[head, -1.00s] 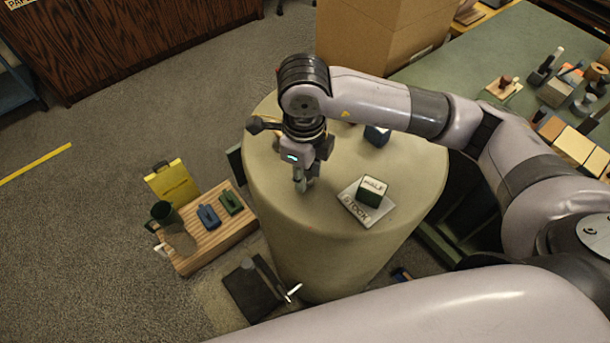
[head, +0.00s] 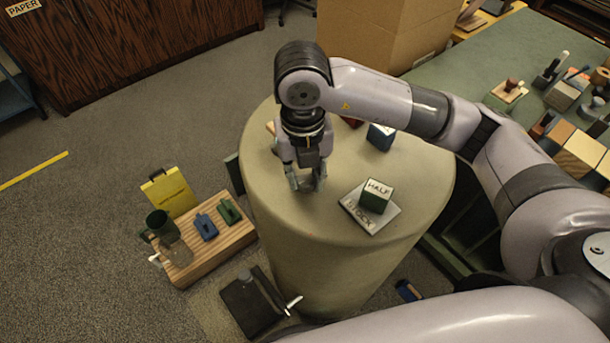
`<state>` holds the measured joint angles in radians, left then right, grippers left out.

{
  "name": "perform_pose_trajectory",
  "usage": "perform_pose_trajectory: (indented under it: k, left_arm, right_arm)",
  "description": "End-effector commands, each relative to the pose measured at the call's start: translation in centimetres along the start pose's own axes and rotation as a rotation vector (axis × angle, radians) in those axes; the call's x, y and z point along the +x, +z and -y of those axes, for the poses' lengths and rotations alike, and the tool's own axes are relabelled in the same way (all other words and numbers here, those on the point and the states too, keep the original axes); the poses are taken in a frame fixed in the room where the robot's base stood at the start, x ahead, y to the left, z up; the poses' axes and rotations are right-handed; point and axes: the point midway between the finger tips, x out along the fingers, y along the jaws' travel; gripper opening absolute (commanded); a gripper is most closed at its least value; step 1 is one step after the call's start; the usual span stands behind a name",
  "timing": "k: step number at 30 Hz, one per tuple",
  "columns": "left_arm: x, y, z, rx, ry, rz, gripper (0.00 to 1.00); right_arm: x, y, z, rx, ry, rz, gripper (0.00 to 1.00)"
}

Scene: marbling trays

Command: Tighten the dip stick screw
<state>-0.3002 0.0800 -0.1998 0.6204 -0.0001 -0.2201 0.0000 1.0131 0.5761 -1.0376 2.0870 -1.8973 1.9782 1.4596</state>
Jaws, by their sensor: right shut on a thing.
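My right gripper (head: 306,183) points down over the round pale drum top (head: 345,255), left of its middle. Its fingers are close together on something small that they and the wrist mostly hide. I cannot make out a dip stick or its screw for certain. A green block with a white top marked HALF (head: 376,197) stands on a grey plate marked STOCK (head: 357,217), to the right of the gripper and apart from it. My left gripper is out of view.
A blue block with a pale top (head: 380,137) and a partly hidden red thing (head: 352,122) are behind my wrist. A wooden board (head: 232,240) with several tools stands low at left. A dark block (head: 245,305) lies by the drum's foot.

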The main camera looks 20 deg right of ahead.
Motion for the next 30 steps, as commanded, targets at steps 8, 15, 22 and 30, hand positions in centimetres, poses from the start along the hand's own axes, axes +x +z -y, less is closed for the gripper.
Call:
perform_pose_trajectory:
  k: [8,15,22,30]
  left_arm:
    - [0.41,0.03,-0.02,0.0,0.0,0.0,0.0]
    - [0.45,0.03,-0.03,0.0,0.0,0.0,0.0]
    - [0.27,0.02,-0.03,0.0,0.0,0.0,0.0]
    - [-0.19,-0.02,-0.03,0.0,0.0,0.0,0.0]
  right_arm:
    - [-0.14,0.2,0.05,0.267,0.001,0.001,0.0]
    - [-0.2,0.22,0.07,0.495,0.002,-0.004,0.0]
    - [-0.26,0.24,0.08,0.714,0.003,-0.008,0.0]
    - [-0.29,0.21,0.09,0.97,0.003,-0.014,0.0]
